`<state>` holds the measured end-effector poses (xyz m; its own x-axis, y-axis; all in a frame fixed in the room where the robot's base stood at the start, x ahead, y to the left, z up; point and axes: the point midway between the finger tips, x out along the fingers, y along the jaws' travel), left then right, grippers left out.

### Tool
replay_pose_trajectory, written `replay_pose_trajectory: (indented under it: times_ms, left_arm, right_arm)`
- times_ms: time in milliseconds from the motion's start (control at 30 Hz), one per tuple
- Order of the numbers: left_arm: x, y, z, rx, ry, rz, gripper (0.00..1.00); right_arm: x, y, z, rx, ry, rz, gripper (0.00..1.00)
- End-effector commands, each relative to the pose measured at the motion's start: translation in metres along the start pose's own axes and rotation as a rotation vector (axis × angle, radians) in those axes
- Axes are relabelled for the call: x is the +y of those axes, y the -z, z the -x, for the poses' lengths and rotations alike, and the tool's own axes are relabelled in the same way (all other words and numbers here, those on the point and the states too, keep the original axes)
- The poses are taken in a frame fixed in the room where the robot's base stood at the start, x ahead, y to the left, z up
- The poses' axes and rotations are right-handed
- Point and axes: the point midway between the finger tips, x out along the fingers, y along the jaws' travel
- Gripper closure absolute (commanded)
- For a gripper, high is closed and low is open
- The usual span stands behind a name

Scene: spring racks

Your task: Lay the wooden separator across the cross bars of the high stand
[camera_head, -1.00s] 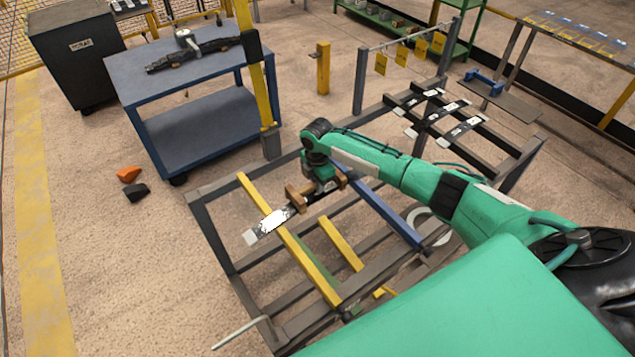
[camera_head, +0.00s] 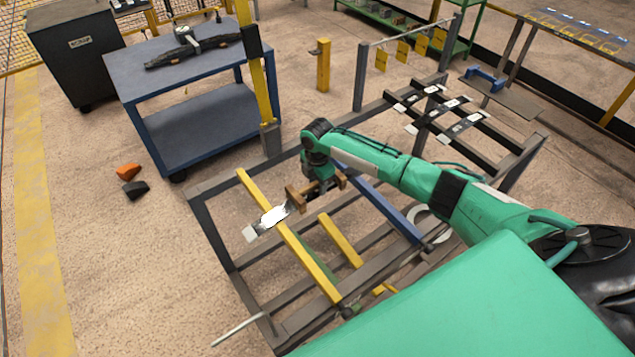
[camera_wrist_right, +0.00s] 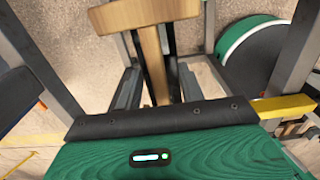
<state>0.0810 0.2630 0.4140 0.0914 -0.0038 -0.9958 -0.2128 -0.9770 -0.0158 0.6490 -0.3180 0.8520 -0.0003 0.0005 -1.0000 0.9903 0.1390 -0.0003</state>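The wooden separator (camera_head: 296,198) is a brown bar with wide end blocks. It lies at the level of the yellow and blue bars of the grey-framed stand (camera_head: 215,240); its contact with them is hard to see. My right gripper (camera_head: 320,186) is over its middle and hides part of it. In the right wrist view the separator (camera_wrist_right: 150,45) runs between the two grey fingers (camera_wrist_right: 158,85), with gaps on both sides, so the gripper looks open around it. My left gripper is not in view.
A pale metal plate (camera_head: 268,219) lies over the long yellow bar (camera_head: 312,268). A blue bar (camera_head: 385,208) is at the right. Dark springs with white labels (camera_head: 430,108) lie on the rack behind. A blue cart (camera_head: 205,125) stands at back left, beside a yellow post (camera_head: 262,80).

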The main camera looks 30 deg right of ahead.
Motion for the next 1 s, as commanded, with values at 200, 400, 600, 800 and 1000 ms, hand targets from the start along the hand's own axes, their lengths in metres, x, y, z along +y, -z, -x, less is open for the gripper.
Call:
replay_pose_trajectory:
  times_ms: [200, 400, 600, 800, 1000]
  left_arm:
    - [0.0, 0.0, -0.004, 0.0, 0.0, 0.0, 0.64]
    - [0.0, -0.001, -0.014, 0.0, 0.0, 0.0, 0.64]
    - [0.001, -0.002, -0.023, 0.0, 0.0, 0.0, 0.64]
    - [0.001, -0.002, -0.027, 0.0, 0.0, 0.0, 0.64]
    - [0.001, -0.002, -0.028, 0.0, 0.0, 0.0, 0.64]
  right_arm:
    - [0.001, -0.001, 0.016, 0.0, -0.004, 0.0, 0.6]
    - [0.001, 0.0, 0.059, -0.001, -0.006, 0.001, 0.6]
    - [0.001, 0.0, 0.103, -0.001, -0.004, 0.0, 0.6]
    - [0.001, 0.0, 0.13, 0.0, -0.002, 0.0, 0.6]
    - [0.0, 0.0, 0.138, 0.0, -0.001, 0.0, 0.6]
